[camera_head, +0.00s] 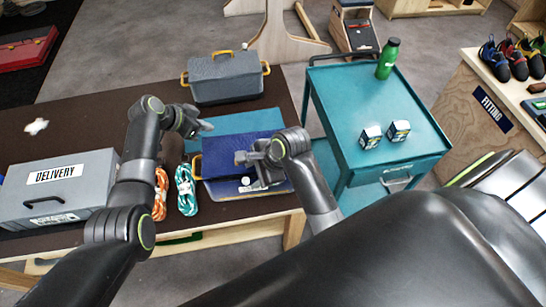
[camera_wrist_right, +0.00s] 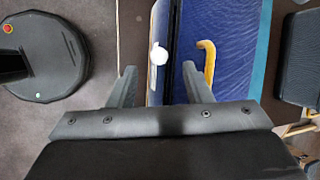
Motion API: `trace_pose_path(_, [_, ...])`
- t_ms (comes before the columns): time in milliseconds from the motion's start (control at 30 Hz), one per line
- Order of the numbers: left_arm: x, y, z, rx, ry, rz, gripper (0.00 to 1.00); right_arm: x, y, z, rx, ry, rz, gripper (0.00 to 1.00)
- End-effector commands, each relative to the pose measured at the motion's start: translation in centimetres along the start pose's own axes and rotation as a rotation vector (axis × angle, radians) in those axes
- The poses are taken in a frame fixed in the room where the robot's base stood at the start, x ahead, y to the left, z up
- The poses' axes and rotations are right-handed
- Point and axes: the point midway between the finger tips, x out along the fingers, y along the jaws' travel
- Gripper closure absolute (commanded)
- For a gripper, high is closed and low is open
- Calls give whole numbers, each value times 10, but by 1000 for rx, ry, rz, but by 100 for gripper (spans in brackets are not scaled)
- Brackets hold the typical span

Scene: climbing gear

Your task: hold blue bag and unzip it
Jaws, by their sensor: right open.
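The bag fills the middle of the right wrist view (camera_wrist_right: 225,25), where the yellow handle (camera_wrist_right: 207,62) also shows. A round white knob (camera_wrist_right: 158,55), perhaps the zipper pull, sits at a dark seam. My right gripper (camera_wrist_right: 160,84) is open, with the knob just ahead between its fingers; nothing is held. My left gripper (camera_head: 194,127) hovers left of the bag, apart from it; its fingers are too small to read.
Orange (camera_head: 160,193) and teal (camera_head: 186,190) rope coils lie left of the bag. A grey DELIVERY case (camera_head: 85,182) stands farther left, and a grey box (camera_head: 226,78) behind. A teal cart (camera_head: 340,100) with a green bottle (camera_head: 388,58) and small boxes stands right.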

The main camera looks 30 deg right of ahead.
Motion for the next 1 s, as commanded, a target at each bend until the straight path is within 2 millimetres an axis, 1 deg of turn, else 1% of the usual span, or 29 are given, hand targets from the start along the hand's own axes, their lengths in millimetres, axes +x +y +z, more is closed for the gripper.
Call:
trace_pose_path(100, [2, 0, 2, 0, 0, 0, 100, -24, -1, -1, -3, 2, -4, 55])
trace_pose_path(167, [3, 0, 2, 0, 0, 0, 100, -36, 0, -1, -3, 2, -3, 55])
trace_pose_path(400, [2, 0, 2, 0, 0, 0, 100, -88, -1, -1, -3, 3, -4, 55])
trace_pose_path(500, [1, 0, 1, 0, 0, 0, 100, -104, -1, 0, -3, 3, -2, 55])
trace_pose_path(600, [1, 0, 1, 0, 0, 0, 100, -115, 0, 0, -1, 2, -1, 55])
trace_pose_path(700, [1, 0, 1, 0, 0, 0, 100, -121, 0, 0, -1, 0, 0, 55])
trace_pose_path(1000, [1, 0, 2, -4, -1, -2, 100, -122, 1, 0, -3, 1, 2, 55])
